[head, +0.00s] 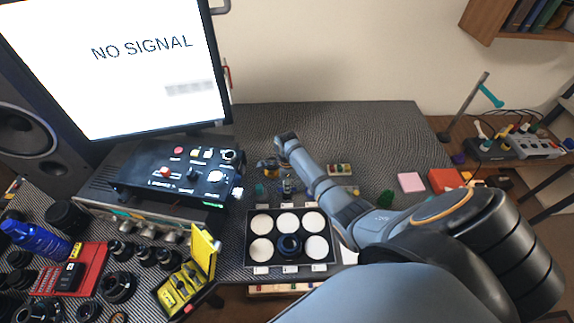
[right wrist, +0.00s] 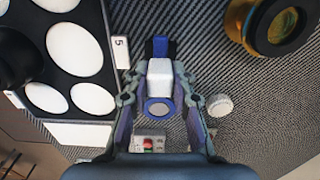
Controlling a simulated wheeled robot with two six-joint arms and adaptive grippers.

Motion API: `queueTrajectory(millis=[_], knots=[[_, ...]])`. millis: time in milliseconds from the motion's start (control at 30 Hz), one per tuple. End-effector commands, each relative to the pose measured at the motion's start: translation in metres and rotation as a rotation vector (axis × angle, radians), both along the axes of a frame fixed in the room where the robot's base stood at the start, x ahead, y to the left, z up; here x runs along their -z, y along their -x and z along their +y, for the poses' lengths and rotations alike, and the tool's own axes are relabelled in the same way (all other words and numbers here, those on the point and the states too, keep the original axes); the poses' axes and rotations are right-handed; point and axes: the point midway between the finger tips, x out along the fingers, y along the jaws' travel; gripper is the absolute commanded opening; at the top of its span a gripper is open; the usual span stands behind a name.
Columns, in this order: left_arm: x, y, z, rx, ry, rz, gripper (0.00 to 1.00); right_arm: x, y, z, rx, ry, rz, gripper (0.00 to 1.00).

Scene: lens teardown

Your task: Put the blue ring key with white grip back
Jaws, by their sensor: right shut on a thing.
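The blue ring key with white grip (right wrist: 160,73) is between the fingers of my right gripper (right wrist: 159,84) in the right wrist view. The fingers are shut on its white grip, with blue parts showing above and below it. In the head view my right gripper (head: 286,187) is low over the dark textured mat, just behind the tray of white discs. The key is too small there to make out clearly. Whether the key touches the mat cannot be told. My left gripper is not in view.
The black tray (head: 248,238) of round white pads stands close by; one pad holds a dark ring. An amber lens ring (right wrist: 270,25) and a small white knob (right wrist: 219,105) lie near the gripper. A yellow case (head: 203,255) stands open at left.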

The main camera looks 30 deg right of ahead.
Motion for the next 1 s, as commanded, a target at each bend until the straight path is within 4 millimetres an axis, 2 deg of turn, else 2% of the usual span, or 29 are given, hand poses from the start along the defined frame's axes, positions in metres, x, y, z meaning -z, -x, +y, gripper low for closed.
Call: queueTrajectory(millis=[100, 367, 733, 767, 900, 1000], knots=[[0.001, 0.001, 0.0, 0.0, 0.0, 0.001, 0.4, 0.012, 0.0, 0.0, 0.0, 0.001, -0.001, 0.0], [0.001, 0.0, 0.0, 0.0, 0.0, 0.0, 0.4, 0.013, 0.0, 0.0, 0.0, 0.001, -0.002, 0.0], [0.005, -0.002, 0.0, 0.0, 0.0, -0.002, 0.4, 0.024, 0.0, 0.0, -0.001, 0.001, -0.002, 0.0], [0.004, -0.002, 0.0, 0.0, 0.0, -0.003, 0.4, 0.023, 0.0, 0.0, -0.001, 0.001, -0.002, 0.28], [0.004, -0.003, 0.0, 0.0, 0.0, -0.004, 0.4, 0.023, 0.0, 0.0, -0.001, 0.001, -0.002, 0.46], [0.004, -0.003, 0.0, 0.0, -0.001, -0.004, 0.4, 0.023, 0.0, 0.0, -0.001, 0.001, -0.002, 0.46]])
